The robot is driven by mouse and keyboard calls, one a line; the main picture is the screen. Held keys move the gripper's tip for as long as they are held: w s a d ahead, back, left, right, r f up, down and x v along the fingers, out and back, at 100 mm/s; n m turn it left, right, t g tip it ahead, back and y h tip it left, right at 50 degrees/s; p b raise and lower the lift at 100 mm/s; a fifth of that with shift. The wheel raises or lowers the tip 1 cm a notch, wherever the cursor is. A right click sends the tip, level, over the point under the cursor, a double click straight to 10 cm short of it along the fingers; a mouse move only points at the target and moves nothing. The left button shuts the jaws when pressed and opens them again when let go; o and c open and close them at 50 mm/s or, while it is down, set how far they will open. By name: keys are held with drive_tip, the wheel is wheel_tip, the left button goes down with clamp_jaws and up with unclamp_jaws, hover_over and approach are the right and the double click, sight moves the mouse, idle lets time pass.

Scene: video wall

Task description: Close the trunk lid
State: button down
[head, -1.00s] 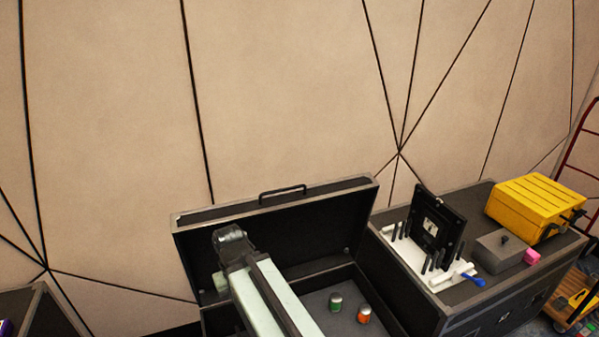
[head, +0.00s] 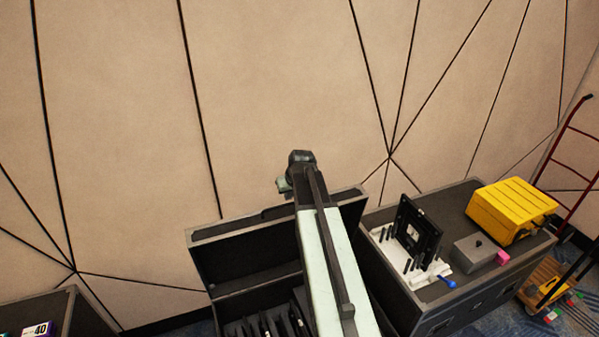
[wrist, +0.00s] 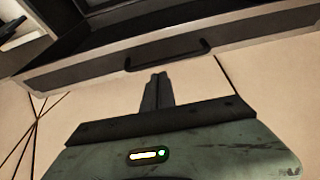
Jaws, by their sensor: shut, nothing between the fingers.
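The black trunk lid (head: 243,256) stands open and upright in the head view, with the trunk's open box below it. My arm crosses in front of the lid's right part, and the arm's end rises above the lid's top edge against the wall. In the wrist view the lid's edge (wrist: 85,72) runs across the upper part, with a dark handle (wrist: 168,56) on it. My gripper (wrist: 157,77) is shut and empty, near the handle in that picture. I cannot tell whether it touches the lid. In the head view the fingertips cannot be made out.
Dark upright pieces (head: 268,326) stand inside the trunk. To the right, a black case (head: 440,310) bears a white stand with a black frame (head: 416,232), a grey box (head: 474,252) and a yellow box (head: 512,209). A beige panelled wall (head: 110,150) stands close behind.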

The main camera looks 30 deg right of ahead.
drive_tip(key=d+r+p, duration=0.2)
drive_tip(key=d+r, duration=0.3)
drive_tip(key=d, duration=0.1)
drive_tip(key=shift+t+h, duration=0.3)
drive_tip(key=shift+t, duration=0.1)
drive_tip(key=b+x, duration=1)
drive_tip(key=x, duration=0.2)
drive_tip(key=shift+a, duration=0.1)
drive_tip(key=s, duration=0.2)
drive_tip(key=s+a, duration=0.1)
drive_tip(key=s, duration=0.1)
drive_tip(key=shift+s+r, duration=0.1)
drive_tip(key=shift+r, duration=0.1)
